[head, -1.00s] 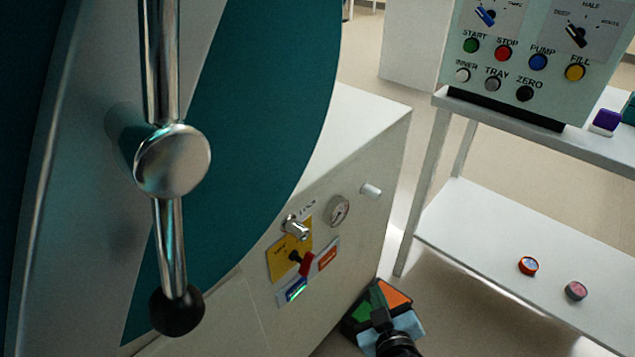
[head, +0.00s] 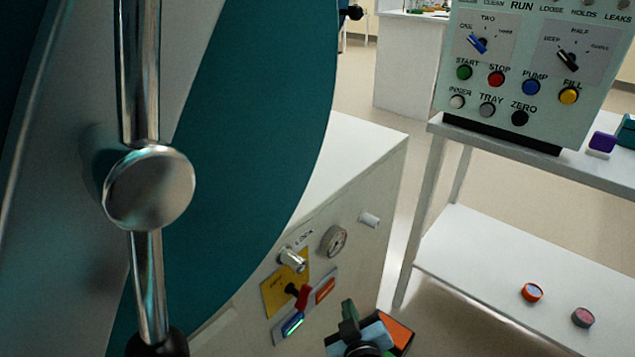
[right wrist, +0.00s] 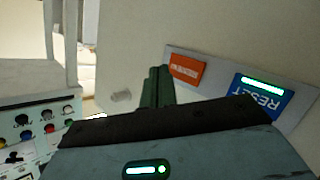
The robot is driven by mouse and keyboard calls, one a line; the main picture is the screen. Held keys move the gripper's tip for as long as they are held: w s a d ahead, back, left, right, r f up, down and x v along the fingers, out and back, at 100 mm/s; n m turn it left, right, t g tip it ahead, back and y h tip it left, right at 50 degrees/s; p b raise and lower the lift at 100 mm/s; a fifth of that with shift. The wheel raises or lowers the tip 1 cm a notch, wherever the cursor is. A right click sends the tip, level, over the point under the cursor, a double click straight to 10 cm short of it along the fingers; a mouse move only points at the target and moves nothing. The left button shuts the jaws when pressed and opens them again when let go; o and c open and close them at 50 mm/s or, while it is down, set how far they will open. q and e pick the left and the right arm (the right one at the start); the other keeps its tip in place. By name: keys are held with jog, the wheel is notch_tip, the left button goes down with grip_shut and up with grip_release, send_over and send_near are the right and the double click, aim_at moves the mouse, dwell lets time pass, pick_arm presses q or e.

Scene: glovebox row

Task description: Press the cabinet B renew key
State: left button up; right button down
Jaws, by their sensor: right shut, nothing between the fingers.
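The cabinet's white side (head: 370,190) carries a small key panel with an orange key (head: 326,290) and a blue key (head: 293,325) with a lit green bar. In the right wrist view the orange key (right wrist: 187,70) has lettering too small to read. The blue key (right wrist: 262,100) there reads RESET, upside down. I cannot read RENEW on any key. My right gripper (head: 348,309) is just right of and below the panel. Its dark green fingers (right wrist: 158,86) are shut and empty, beside the orange key in the picture; contact cannot be told. My left gripper is out of view.
A red switch (head: 303,296) on a yellow plate, a metal knob (head: 293,258) and a gauge (head: 333,241) sit close to the keys. A large handle (head: 150,188) stands before the teal door (head: 250,130). A control box (head: 520,75) stands on the white shelf unit (head: 480,230).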

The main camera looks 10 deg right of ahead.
aim_at(332, 288)
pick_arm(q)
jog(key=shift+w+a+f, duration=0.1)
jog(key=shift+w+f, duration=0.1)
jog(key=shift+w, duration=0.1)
pick_arm(e)
jog(key=shift+w+a, duration=0.65)
jog(key=shift+w, duration=0.2)
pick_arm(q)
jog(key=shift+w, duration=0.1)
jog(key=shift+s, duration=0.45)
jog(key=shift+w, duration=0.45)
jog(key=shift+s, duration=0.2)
pick_arm(e)
jog(key=shift+w+a+f+b, duration=0.2)
jog(key=shift+w+f+b, duration=0.05)
jog(key=shift+w+b, duration=0.15)
jog(key=shift+w+a+f+b, duration=0.2)
jog(key=shift+w+b, duration=0.05)
jog(key=shift+w, duration=0.1)
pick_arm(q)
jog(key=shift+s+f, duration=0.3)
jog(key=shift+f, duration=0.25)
